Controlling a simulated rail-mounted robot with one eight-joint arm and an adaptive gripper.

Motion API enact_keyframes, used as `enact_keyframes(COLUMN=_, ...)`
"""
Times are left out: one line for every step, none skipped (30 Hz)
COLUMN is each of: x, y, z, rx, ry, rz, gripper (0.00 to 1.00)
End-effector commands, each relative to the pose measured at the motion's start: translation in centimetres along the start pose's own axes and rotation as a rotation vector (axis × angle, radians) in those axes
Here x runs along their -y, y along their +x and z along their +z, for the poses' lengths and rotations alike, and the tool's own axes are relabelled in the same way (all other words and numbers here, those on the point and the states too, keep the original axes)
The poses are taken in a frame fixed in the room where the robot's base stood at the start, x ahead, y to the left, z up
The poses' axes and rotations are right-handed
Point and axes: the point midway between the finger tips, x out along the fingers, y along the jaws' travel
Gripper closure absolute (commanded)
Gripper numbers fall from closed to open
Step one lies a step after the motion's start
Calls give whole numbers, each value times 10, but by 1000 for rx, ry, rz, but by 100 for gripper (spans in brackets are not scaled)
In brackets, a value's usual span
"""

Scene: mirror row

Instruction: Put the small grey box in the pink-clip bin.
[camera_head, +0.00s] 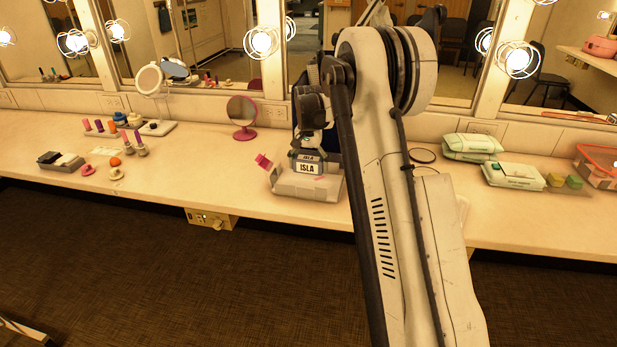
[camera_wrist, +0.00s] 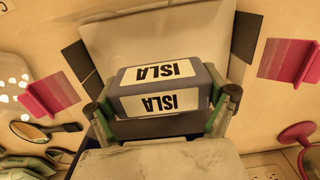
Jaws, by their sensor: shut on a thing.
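The small grey box (camera_wrist: 167,90) carries white labels reading ISLA. My gripper (camera_wrist: 167,105) is shut on it, with a finger at each side. In the head view the box (camera_head: 308,168) is right above or inside the pale pink-clip bin (camera_head: 305,190) on the counter; I cannot tell how far in it is. One pink clip (camera_head: 263,161) shows at the bin's left. In the wrist view, pink clips stand left (camera_wrist: 50,95) and right (camera_wrist: 288,62) of the pale bin (camera_wrist: 155,40). My arm hides the area right of the bin.
A pink-framed round mirror (camera_head: 242,112) stands behind the bin to its left. A dark tray (camera_head: 60,161) and small cosmetics are farther left. Wipe packs (camera_head: 513,176) and a pink-rimmed container (camera_head: 597,165) are at the right.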

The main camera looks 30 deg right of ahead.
Motion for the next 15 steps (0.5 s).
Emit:
enact_keyframes(x=0, y=1, z=-2, rx=0, ry=0, rz=0, gripper=55)
enact_keyframes(x=0, y=2, z=-3, rx=0, ry=0, rz=0, gripper=55)
enact_keyframes(x=0, y=4, z=-3, rx=0, ry=0, rz=0, gripper=55)
enact_keyframes(x=0, y=5, z=-3, rx=0, ry=0, rz=0, gripper=55)
enact_keyframes(x=0, y=8, z=-3, rx=0, ry=0, rz=0, gripper=55)
enact_keyframes(x=0, y=12, z=-3, rx=0, ry=0, rz=0, gripper=55)
enact_keyframes(x=0, y=16, z=-3, rx=0, ry=0, rz=0, gripper=55)
enact_keyframes(x=0, y=20, z=-3, rx=0, ry=0, rz=0, gripper=55)
enact_keyframes(x=0, y=26, z=-3, rx=0, ry=0, rz=0, gripper=55)
enact_keyframes(x=0, y=30, z=-3, rx=0, ry=0, rz=0, gripper=55)
enact_keyframes(x=1, y=34, z=-3, rx=0, ry=0, rz=0, gripper=55)
enact_keyframes(x=1, y=38, z=-3, rx=0, ry=0, rz=0, gripper=55)
enact_keyframes(x=1, y=41, z=-3, rx=0, ry=0, rz=0, gripper=55)
enact_keyframes(x=0, y=42, z=-3, rx=0, ry=0, rz=0, gripper=55)
enact_keyframes(x=0, y=42, z=-3, rx=0, ry=0, rz=0, gripper=55)
